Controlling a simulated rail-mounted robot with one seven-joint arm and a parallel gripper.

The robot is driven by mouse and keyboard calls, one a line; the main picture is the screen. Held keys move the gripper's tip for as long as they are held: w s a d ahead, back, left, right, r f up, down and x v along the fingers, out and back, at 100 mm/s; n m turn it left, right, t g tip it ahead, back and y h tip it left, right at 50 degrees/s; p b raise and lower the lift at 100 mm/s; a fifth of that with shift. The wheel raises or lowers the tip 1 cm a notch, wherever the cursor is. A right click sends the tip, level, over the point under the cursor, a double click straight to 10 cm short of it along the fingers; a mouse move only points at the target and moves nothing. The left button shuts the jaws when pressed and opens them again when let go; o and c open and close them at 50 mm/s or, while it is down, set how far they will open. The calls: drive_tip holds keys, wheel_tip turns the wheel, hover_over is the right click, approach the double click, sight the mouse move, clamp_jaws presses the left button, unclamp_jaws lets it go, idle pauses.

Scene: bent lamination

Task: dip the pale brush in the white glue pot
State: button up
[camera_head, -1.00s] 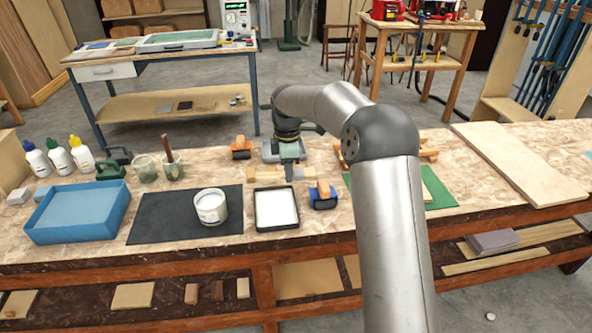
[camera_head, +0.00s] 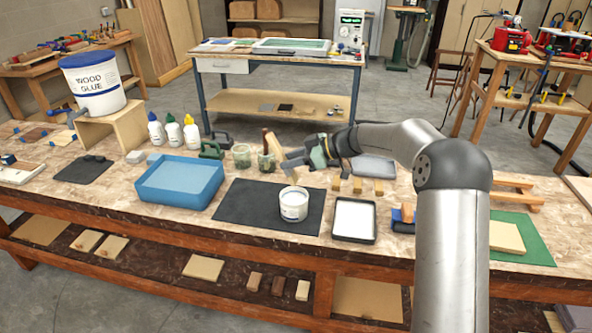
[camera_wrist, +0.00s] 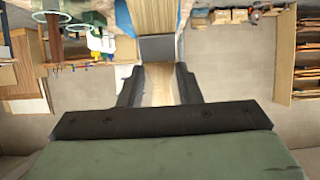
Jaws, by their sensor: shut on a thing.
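The white glue pot (camera_head: 294,205) stands upright on a dark mat, open at the top with pale contents. My gripper (camera_head: 301,160) is raised behind the pot in the head view and points left. In the wrist view, my gripper (camera_wrist: 158,88) is shut on the pale brush (camera_wrist: 157,80). The brush has a pale wooden handle, a grey metal ferrule and tan bristles reaching the top edge. In the head view, the brush (camera_head: 276,147) appears as a tilted pale strip by the fingers, apart from the pot. Its bristle end is hard to make out there.
Two glass jars (camera_head: 242,156) stand behind the mat (camera_head: 243,204), one with a brown handle in it. A blue tray (camera_head: 180,184) is left, a black-rimmed white tray (camera_head: 354,219) right. Several pale blocks (camera_head: 357,185) lie behind that tray.

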sight(294, 174)
drive_tip(key=shift+f, duration=1.15)
wheel_tip(294, 174, down, 3)
wheel_tip(294, 174, down, 6)
drive_tip(key=b, duration=0.9)
drive_tip(key=shift+f, duration=0.2)
drive_tip(key=shift+r+p, duration=0.8)
drive_tip(key=shift+r, duration=4.75)
